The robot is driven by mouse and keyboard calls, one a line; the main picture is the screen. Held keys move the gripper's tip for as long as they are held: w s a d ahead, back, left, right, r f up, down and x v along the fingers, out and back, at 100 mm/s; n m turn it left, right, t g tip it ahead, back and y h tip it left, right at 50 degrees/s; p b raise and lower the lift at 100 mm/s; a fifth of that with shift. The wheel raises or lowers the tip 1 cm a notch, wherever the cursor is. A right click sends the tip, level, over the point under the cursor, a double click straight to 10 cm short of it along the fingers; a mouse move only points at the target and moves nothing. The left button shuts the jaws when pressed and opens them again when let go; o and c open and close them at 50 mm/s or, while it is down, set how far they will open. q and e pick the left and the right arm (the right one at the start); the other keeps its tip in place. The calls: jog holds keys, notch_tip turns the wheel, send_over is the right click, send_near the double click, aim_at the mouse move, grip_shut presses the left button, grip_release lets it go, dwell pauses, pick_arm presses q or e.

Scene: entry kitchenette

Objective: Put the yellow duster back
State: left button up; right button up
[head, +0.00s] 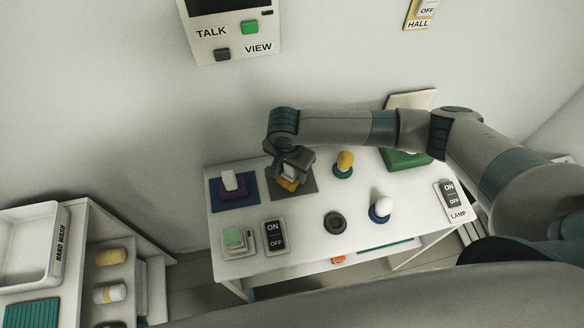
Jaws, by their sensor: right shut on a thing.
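The yellow duster (288,186) has a pale handle on top and is at or just above the dark grey mat (306,184) at the back of the white table (305,229). My right gripper (291,172) reaches down from above and is shut on the duster's handle, partly hiding it. I cannot tell whether the duster touches the mat. My left gripper is not in view.
A yellow-topped piece (345,160), a white-topped piece (382,207), a black ring (335,222) and an ON/OFF switch (274,237) stand nearby. A shelf unit (75,240) is at left.

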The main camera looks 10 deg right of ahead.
aim_at(286, 176)
jog(key=shift+f, duration=0.25)
jog(key=o, duration=0.9)
jog(key=shift+o, duration=0.2)
jog(key=shift+f+b, duration=0.15)
jog(key=shift+b, duration=0.7)
jog(key=shift+r, duration=0.35)
jog(key=r+b, duration=0.1)
jog(key=r, duration=0.1)
jog(key=a+r+b, duration=0.1)
jog(key=r, duration=0.1)
jog(key=shift+s+r+b, duration=0.15)
jog(key=shift+r+b, duration=0.15)
jog(key=shift+b, duration=0.1)
notch_tip(286, 176, up, 12)
jog(key=s+b, duration=0.1)
jog(key=shift+a+r, duration=0.2)
jog(key=shift+a, duration=0.25)
